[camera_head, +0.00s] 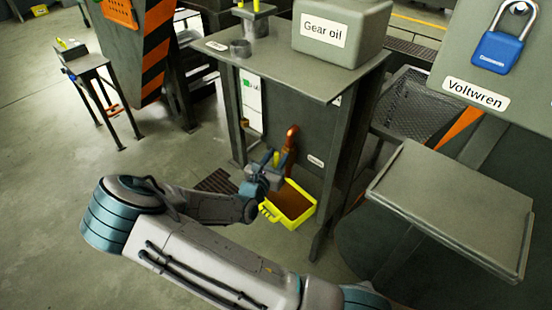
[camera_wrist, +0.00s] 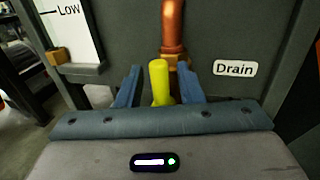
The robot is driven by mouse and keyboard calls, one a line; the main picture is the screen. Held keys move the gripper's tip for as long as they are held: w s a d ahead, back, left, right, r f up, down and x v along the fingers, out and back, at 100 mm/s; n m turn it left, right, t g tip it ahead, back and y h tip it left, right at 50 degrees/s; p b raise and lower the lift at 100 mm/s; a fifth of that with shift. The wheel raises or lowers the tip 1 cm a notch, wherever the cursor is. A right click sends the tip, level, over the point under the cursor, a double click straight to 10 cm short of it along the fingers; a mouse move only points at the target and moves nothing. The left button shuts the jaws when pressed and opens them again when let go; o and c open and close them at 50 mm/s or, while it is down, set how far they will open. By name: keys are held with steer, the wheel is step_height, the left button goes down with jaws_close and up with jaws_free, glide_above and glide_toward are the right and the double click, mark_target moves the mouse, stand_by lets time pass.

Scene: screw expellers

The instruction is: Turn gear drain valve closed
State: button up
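The drain valve's yellow handle (camera_wrist: 160,82) stands upright in the wrist view, in front of a copper pipe (camera_wrist: 173,28) beside a "Drain" label (camera_wrist: 235,68). My gripper (camera_wrist: 158,82) has its two blue fingers on either side of the handle, with gaps on both sides. In the head view my gripper (camera_head: 263,163) is at the front of the gear oil cabinet, and the yellow handle (camera_head: 276,158) shows by the fingers. The copper pipe (camera_head: 290,140) drops above a yellow bin (camera_head: 309,208) with brown contents. The valve body is mostly hidden behind the handle and gripper.
The cabinet (camera_head: 308,84) carries a grey "Gear oil" box (camera_head: 342,48) on top. A level gauge marked "Low" (camera_wrist: 69,10) is left of the pipe. A sloped metal panel (camera_head: 455,205) and a blue padlock (camera_head: 497,52) are at the right. Open floor lies at the left.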

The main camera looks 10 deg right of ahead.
jaws_close()
steer(key=shift+s, duration=0.1)
steer(key=shift+s+d+f+m+g+h+b, duration=0.45)
steer(key=shift+m+h+b, duration=0.8)
steer(key=shift+m, duration=2.2)
steer(key=shift+s+d+f+m+g+h+b, duration=0.15)
steer(key=shift+s+f+m+h+b, duration=0.4)
steer(key=shift+m+b, duration=2.1)
steer(key=shift+s+d+f+m+g+h+b, duration=0.25)
steer(key=shift+f+m+h+b, duration=0.6)
steer(key=shift+m, duration=3.45)
steer(key=shift+r, duration=0.15)
jaws_free()
